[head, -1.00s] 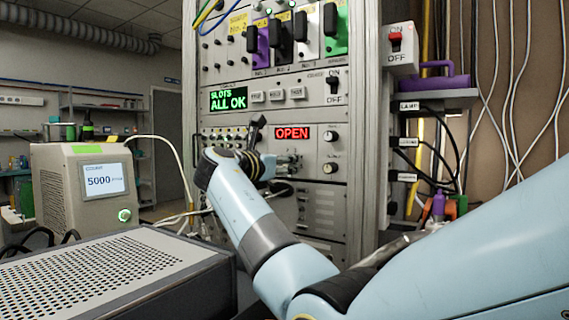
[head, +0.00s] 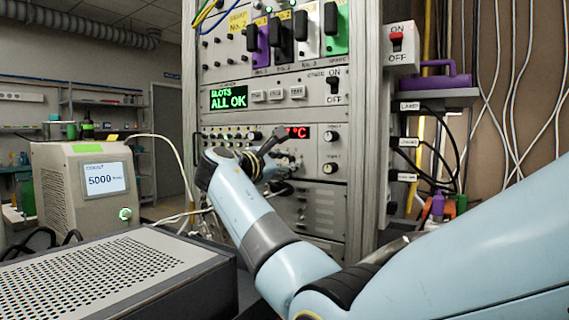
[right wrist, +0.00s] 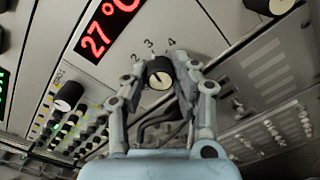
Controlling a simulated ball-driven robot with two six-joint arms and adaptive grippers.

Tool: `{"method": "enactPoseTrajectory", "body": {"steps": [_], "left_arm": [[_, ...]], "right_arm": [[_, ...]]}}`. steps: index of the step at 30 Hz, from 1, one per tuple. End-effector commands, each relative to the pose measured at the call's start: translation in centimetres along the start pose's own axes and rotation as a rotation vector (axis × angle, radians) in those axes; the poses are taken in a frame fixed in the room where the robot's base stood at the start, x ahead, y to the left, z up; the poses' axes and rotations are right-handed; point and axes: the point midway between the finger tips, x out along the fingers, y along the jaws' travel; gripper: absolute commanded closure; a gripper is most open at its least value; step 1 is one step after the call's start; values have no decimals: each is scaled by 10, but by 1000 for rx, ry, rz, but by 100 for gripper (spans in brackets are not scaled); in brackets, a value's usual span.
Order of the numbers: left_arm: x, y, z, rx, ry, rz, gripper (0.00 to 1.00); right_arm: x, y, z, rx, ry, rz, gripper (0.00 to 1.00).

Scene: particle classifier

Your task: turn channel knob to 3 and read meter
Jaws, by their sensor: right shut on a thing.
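The channel knob (right wrist: 160,76) is a small black knob with a white mark, seen in the right wrist view with the numbers 2, 3 and 4 around its upper side. The exact number its mark points at is hard to tell. My right gripper (right wrist: 160,66) is shut on the knob, one finger on each side; it also shows against the rack panel in the head view (head: 285,166). The meter (right wrist: 105,25) has red digits reading 27 °C; in the head view its display (head: 298,133) is partly hidden by my right gripper. My left gripper is out of view.
A larger black knob (right wrist: 69,96) sits to the left on the panel, by rows of small knobs. A green display (head: 228,98) reads SLOTS ALL OK above. Two knobs (head: 331,137) sit right of the meter. A chiller box (head: 84,187) stands at the left.

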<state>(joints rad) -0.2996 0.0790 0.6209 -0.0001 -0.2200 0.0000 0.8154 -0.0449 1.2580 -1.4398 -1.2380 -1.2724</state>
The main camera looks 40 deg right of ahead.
Motion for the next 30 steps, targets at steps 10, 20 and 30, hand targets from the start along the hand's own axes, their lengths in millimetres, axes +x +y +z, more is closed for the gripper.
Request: {"method": "enactPoseTrajectory", "body": {"steps": [10, 20, 30], "left_arm": [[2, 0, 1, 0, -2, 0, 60], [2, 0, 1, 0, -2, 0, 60], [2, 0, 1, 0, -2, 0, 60]], "right_arm": [[0, -2, -1, 94, 3, -3, 100], [0, -2, -2, 100, 3, -4, 100], [0, -1, -1, 100, 2, -2, 50]]}}
